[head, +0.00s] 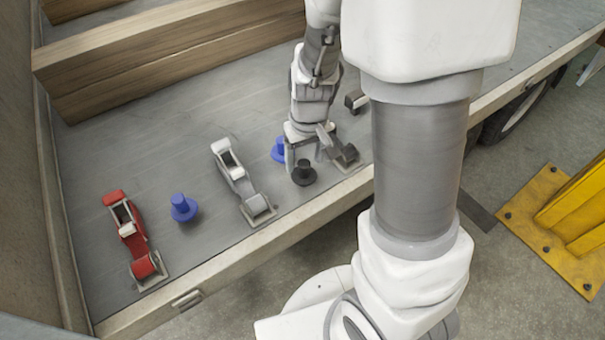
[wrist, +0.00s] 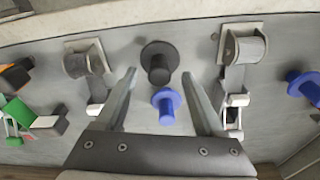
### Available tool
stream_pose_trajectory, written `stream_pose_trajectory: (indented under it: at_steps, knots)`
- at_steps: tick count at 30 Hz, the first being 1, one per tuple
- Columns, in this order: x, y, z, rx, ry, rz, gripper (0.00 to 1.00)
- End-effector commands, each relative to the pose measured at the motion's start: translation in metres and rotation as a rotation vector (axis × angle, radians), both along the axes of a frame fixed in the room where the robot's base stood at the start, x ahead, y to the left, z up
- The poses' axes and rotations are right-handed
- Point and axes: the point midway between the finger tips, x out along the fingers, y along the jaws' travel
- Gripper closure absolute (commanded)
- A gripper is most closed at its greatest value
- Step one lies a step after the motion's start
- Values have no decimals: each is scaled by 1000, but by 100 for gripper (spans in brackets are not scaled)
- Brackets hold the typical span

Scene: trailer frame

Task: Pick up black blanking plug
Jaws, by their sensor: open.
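The black blanking plug (head: 303,174) stands on the grey trailer deck near its front edge. In the wrist view the black plug (wrist: 159,62) appears at the top centre, between and slightly beyond my open fingertips. My gripper (head: 305,150) points down just over it; in the wrist view my gripper (wrist: 158,75) is empty, its fingers on either side. I cannot tell whether the fingertips reach down to the plug's height. A blue plug (wrist: 166,104) stands close to the black one, also between the fingers in that view; it shows in the head view (head: 279,150).
A grey ratchet buckle (head: 240,180) and another (wrist: 88,65) flank the plugs. A second blue plug (head: 183,208) and a red ratchet (head: 135,240) stand farther left. A green ratchet (wrist: 35,120) shows in the wrist view. Wooden beams (head: 180,60) lie behind.

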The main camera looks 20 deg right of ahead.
Motion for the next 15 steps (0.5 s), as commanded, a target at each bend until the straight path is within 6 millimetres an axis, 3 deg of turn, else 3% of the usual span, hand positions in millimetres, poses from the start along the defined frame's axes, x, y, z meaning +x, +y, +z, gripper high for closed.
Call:
stream_pose_trajectory:
  at_steps: [1, 4, 12, 15]
  knots:
    - [0, -1, -14, 0, 3, -1, 29]
    - [2, -1, -26, 0, 2, -2, 29]
    - [3, -1, -28, 0, 0, 0, 29]
    - [3, 0, -28, 0, 0, 0, 47]
